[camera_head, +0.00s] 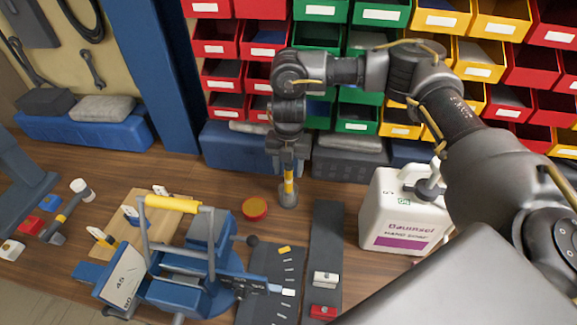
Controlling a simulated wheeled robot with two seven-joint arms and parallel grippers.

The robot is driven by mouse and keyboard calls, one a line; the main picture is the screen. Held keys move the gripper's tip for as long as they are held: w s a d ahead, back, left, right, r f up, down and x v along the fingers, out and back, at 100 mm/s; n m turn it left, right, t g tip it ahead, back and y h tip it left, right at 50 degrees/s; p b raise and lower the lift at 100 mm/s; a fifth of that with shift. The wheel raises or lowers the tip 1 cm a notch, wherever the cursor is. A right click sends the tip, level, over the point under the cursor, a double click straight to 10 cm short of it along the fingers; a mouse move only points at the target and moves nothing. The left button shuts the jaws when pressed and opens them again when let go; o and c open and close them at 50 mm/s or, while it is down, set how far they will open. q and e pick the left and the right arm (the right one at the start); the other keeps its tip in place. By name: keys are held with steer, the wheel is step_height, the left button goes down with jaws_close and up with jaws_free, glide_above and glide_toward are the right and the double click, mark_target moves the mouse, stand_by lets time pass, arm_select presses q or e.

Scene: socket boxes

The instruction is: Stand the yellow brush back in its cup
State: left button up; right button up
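The yellow brush (289,184) stands upright, with its lower end in a small grey round cup (289,201) on the wooden bench. My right gripper (288,168) points straight down over the cup, with its dark fingers on either side of the brush's upper part. Whether the fingers press on the brush or stand a little apart from it is too small to tell. The brush's top is hidden by the gripper, and its lower end is hidden inside the cup. My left gripper is not in view.
A red round tin (255,208) stands left of the cup. A white canister (400,213) stands to the right. A blue device with a yellow-gripped handle (172,204) fills the front left. Stacked coloured bins (320,65) line the back.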

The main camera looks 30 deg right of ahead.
steer(key=shift+r, duration=0.1)
steer(key=r, duration=0.5)
steer(key=r+b, duration=0.1)
steer(key=r, duration=0.4)
steer(key=shift+w+d+r, duration=0.15)
steer(key=shift+w+r, duration=0.05)
steer(key=shift+r, duration=0.1)
